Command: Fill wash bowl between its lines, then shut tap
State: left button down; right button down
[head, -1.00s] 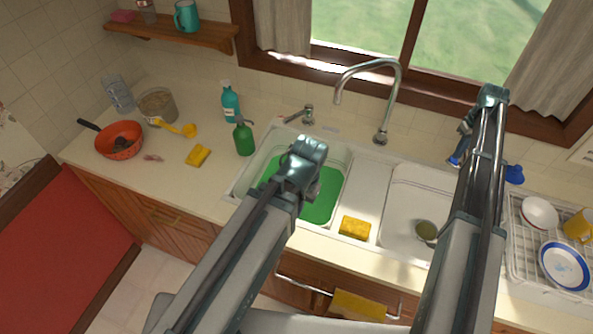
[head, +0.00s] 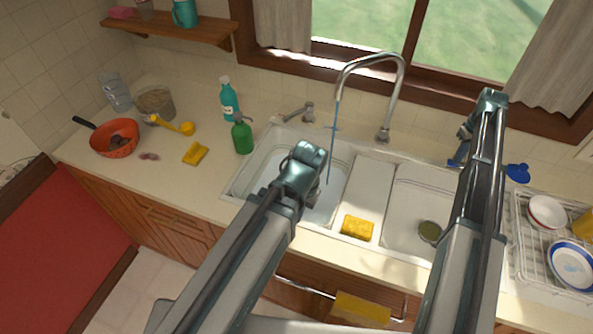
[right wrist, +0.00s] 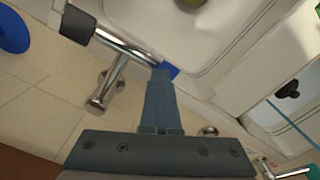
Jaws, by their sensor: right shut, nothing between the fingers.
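The chrome tap spout (head: 370,62) arches over the left basin, and a thin blue stream of water (head: 333,140) falls from it. My left gripper's jaws cannot be judged. My right gripper (head: 460,152) is shut and empty behind the right basin. In the right wrist view its fingers (right wrist: 160,100) are beside a chrome tap handle (right wrist: 125,55) with a black end; contact is unclear.
A yellow sponge (head: 357,228) lies on the divider. The right basin (head: 405,205) holds a round greenish thing (head: 430,231). A dish rack (head: 522,240) stands at right. Bottles (head: 242,136), a red pan (head: 114,136) and another yellow sponge (head: 195,153) are on the left counter.

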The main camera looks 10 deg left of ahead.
jog(key=shift+f, duration=0.3)
notch_tip(320, 180, up, 7)
jog(key=p, duration=0.6)
jog(key=shift+p, duration=0.35)
jog(key=shift+d+f, duration=0.1)
jog(key=shift+f, duration=0.05)
jog(key=s+d, duration=0.1)
jog(key=d, duration=0.6)
jog(key=s+d, duration=0.1)
jog(key=d, duration=0.2)
jog(key=shift+s+d, duration=0.3)
jog(key=shift+f, duration=0.1)
jog(key=shift+f+b, duration=1.6)
jog(key=shift+b, duration=0.25)
jog(key=shift+r, duration=0.15)
dwell(2.9)
